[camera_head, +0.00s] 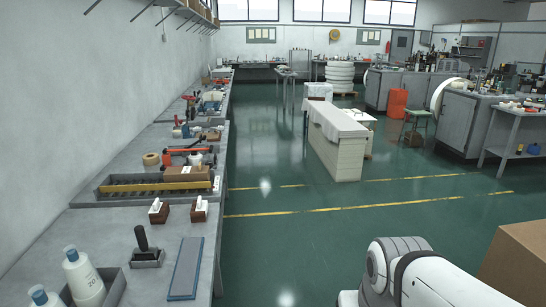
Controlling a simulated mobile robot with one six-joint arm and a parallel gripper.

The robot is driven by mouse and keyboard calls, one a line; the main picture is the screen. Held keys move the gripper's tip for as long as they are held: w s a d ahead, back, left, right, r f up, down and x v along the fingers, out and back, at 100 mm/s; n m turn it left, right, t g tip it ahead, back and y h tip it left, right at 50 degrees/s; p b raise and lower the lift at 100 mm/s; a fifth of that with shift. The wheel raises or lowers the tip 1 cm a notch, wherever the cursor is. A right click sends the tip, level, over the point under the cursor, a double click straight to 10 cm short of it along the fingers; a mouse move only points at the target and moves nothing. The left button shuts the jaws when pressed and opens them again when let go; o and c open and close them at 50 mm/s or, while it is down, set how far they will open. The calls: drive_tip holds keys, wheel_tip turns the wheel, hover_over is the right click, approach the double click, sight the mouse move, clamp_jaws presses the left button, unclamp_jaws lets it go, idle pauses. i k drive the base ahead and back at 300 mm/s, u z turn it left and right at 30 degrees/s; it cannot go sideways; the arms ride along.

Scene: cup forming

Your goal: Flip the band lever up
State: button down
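I cannot tell for sure which thing is the band lever. A dark upright handle (141,238) stands on a grey block (147,259) on the near part of the left bench (150,225). Beyond it, two small brown blocks with white tops stand side by side, a left one (159,215) and a right one (199,213). The white tops look like small levers or switches, too small to read their position. My gripper is not in view; only a white part of my arm shows at the bottom right.
A long tray with a yellow bar (157,186) is farther back. A cardboard box (520,258) stands at right. The green floor (300,240) right of the bench is clear.

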sight(193, 151)
drive_tip(key=z, duration=0.1)
drive_tip(key=i, duration=1.55)
drive_tip(key=u, duration=0.5)
drive_tip(key=i, duration=2)
drive_tip(key=u, duration=0.55)
